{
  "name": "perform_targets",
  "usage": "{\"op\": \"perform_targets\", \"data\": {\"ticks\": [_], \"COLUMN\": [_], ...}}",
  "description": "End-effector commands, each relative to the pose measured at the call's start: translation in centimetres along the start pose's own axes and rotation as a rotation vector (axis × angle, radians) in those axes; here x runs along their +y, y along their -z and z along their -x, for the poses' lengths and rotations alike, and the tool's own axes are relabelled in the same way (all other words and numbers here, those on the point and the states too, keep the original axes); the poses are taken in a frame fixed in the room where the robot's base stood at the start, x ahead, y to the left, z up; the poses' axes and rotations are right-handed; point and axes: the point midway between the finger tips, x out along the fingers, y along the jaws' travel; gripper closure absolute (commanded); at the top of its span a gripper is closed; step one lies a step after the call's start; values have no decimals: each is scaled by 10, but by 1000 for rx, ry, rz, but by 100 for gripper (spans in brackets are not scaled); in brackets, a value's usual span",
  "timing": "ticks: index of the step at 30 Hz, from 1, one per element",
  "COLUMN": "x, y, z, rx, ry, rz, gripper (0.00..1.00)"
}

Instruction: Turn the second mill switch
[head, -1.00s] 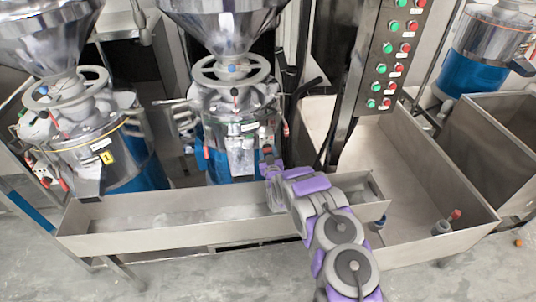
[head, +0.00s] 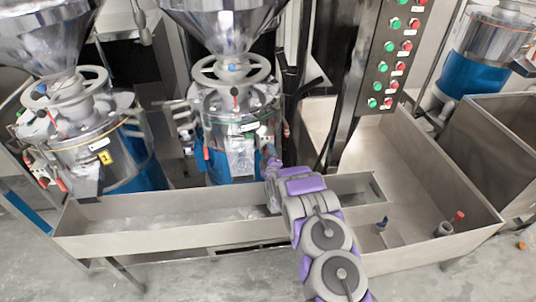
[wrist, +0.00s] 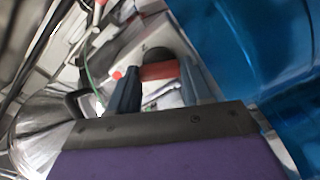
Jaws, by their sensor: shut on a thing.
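The second mill (head: 238,120) stands in the middle of the head view, with a steel hopper, a handwheel and a blue lower body. My gripper (head: 269,153) reaches to its lower right side, and its fingertips are hard to make out there. In the wrist view, my gripper (wrist: 160,80) has its two dark fingers on either side of a red switch handle (wrist: 159,71) with a dark round end. The fingers are shut on this handle. The mill's blue body (wrist: 240,45) is close on the right of the wrist view.
The first mill (head: 85,135) stands at the left. A long steel trough (head: 150,241) runs below my arm, with a wider steel bin (head: 425,170) to its right. A button panel (head: 390,55) stands behind the bin. Another blue mill (head: 480,58) is at the far right.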

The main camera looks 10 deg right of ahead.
Motion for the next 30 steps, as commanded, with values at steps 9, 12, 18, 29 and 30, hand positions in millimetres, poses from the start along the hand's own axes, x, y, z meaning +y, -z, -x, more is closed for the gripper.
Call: {"op": "perform_targets", "data": {"ticks": [9, 12, 18, 29, 30], "x": [-4, -6, -7, -9, -9], "y": [1, 1, 1, 0, 0], "z": [1, 1, 1, 1, 1], "rx": [2, 4, 5, 4, 4], "ry": [7, 8, 10, 12, 12], "rz": [272, 340, 440, 506, 507], "gripper": [82, 82, 82, 82, 82]}}
